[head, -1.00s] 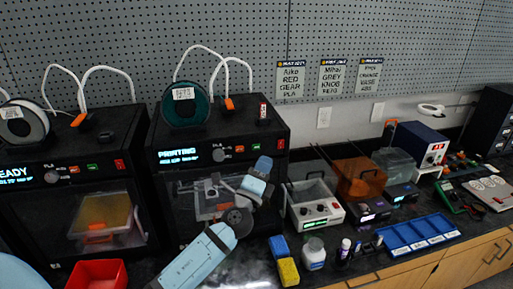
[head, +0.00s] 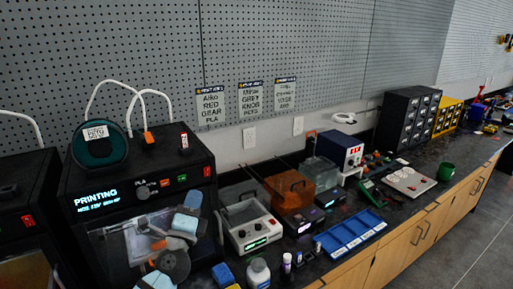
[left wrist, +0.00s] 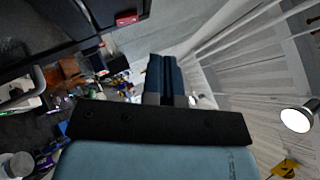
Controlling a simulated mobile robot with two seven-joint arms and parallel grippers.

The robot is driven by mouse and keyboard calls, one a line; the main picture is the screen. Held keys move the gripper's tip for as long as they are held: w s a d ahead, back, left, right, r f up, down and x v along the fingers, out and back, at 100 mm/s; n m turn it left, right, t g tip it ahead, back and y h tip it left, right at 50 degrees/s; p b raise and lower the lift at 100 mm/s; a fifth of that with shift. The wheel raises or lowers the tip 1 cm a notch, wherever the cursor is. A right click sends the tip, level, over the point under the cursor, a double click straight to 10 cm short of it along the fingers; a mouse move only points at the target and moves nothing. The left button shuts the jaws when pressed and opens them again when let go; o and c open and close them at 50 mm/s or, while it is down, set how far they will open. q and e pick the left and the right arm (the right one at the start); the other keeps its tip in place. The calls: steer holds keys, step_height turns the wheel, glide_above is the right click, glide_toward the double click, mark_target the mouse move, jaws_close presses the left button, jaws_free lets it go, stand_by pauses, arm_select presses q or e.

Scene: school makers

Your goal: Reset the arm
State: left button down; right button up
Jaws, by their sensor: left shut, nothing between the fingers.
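My left arm (head: 185,222) comes up from the bottom of the head view, bent in front of the printer on the left. Its pale blue links and dark joint cover part of that printer's front. In the left wrist view my left gripper (left wrist: 165,80) shows its dark fingers together, shut and empty, with no object at the tips. My right gripper is not in view.
A black printer (head: 150,165) reading PRINTING stands behind my arm. A white-grey box (head: 250,225), an orange-lidded box (head: 290,190), a bottle (head: 258,273) and a blue tray (head: 350,235) crowd the bench to its right. Open floor (head: 470,250) lies at the far right.

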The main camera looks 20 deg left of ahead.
arm_select(q)
steer(key=s+d+f+n+g+h+p, duration=0.1)
steer(key=s+d+f+n+g, duration=0.15)
steer(key=f, duration=0.45)
steer(key=s+d+f+n+g+h, duration=0.1)
steer(key=s+f+n+g, duration=0.1)
steer(key=s+f+n, duration=0.3)
steer(key=s+d+f+n+g+h+p, duration=0.1)
steer(key=s+d+f+g, duration=0.1)
steer(key=f, duration=0.6)
steer(key=s+d+f+n+g+h, duration=0.2)
steer(key=s+d+f+n, duration=0.2)
steer(key=s, duration=0.3)
steer(key=s+d+f+n+g+h, duration=0.2)
steer(key=s+d+f+n+g, duration=0.1)
steer(key=s+f, duration=0.4)
steer(key=shift+s+d+n, duration=0.65)
steer(key=shift+s+d, duration=0.1)
steer(key=shift+d, duration=0.25)
